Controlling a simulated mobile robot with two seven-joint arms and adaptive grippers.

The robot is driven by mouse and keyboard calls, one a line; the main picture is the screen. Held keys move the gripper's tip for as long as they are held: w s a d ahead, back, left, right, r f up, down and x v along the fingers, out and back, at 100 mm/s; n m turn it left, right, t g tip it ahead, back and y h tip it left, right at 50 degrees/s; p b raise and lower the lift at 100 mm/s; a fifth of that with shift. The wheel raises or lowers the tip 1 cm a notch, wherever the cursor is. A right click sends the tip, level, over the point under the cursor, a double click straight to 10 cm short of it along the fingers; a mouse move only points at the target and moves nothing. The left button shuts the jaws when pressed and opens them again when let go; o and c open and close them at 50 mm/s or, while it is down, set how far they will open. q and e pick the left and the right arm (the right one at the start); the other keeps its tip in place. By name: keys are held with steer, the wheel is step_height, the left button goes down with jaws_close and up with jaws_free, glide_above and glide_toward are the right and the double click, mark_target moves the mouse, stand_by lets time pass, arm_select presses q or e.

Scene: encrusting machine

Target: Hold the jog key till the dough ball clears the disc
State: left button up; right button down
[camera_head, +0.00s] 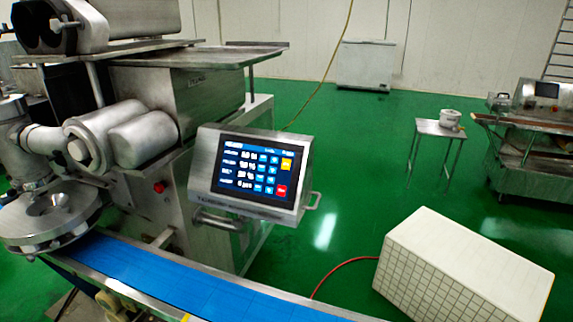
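The encrusting machine's tilted control panel (250,172) stands at the centre, its screen lit. The screen shows rows of white figures, small blue keys, a yellow key (286,164) at the upper right and a red key (281,191) at the lower right. The lettering is too small to tell which is the jog key. The round steel disc (75,232) is at the left, under the machine's outlet and above the blue conveyor belt (190,281). I see no dough ball on the disc or belt. Neither of my grippers is in view.
A red button (159,187) sits on the machine body. A white tiled block (465,265) stands on the green floor at right, with a red hose (335,272) beside it. A small steel table (440,130) with a white tub stands farther back. Open floor lies between.

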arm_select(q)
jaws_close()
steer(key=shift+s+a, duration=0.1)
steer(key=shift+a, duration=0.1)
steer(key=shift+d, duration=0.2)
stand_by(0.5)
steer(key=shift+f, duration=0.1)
